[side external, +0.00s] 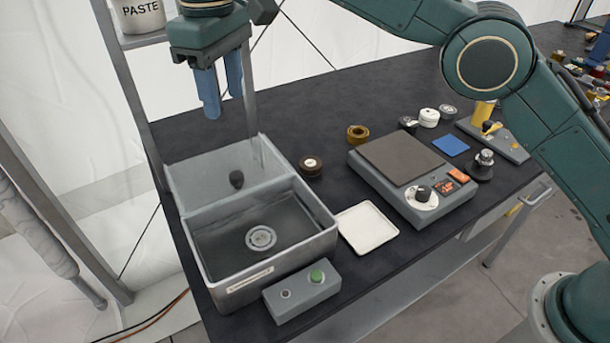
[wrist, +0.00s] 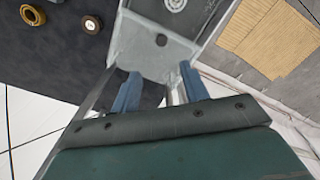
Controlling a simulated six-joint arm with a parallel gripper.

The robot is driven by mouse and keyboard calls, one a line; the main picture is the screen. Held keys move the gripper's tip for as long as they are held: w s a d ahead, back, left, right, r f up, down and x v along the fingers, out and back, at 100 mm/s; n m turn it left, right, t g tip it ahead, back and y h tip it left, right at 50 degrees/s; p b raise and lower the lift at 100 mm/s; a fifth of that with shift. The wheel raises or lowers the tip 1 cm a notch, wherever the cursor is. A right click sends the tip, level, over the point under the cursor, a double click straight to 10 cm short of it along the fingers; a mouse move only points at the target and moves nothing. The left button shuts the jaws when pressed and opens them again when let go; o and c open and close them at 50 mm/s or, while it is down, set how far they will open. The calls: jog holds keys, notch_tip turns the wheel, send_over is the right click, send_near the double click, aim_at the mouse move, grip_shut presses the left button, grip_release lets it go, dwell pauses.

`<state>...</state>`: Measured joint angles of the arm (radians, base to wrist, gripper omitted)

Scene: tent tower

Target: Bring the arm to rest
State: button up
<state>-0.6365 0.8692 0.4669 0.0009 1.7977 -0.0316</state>
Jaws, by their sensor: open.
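My gripper (side external: 222,92) is at the upper left of the side external view, raised above the back of a grey metal basin (side external: 320,243). Its two blue fingers point down and stand apart, with nothing between them. In the wrist view the gripper (wrist: 160,90) is also open and empty, and the pale back part of the basin (wrist: 150,52) lies beyond the fingertips. My green arm reaches from the lower right across the top of the picture. The gripper touches nothing that I can see.
A grey post stands close beside the gripper, and a shelf with a PASTE tub (side external: 140,15) is at the upper left. A white tray (side external: 367,228), a grey scale-like device (side external: 400,158), a button box (side external: 302,297) and small rolls (side external: 311,167) sit on the dark table.

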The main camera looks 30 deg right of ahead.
jog(key=s+d+r+m+t, duration=0.1)
jog(key=s+d+r, duration=0.2)
jog(key=d, duration=0.5)
jog(key=s+d+r+m+t+y, duration=0.1)
jog(key=s+d+r+m, duration=0.15)
jog(key=d, duration=0.45)
jog(key=s+d+r+t, duration=0.1)
jog(key=s+d+r, duration=0.25)
jog(key=d, duration=0.45)
jog(key=s+d+f+m+t, duration=0.1)
jog(key=s+d+f, duration=0.3)
jog(key=s, duration=0.3)
jog(key=s+d+f+m, duration=0.1)
jog(key=s+d+f, duration=0.3)
jog(key=s, duration=0.3)
jog(key=s+d+f+m+t+h, duration=0.1)
jog(key=s+d+f+m, duration=0.1)
jog(key=s+d+f, duration=0.2)
jog(key=s, duration=0.3)
jog(key=shift+d+t, duration=0.3)
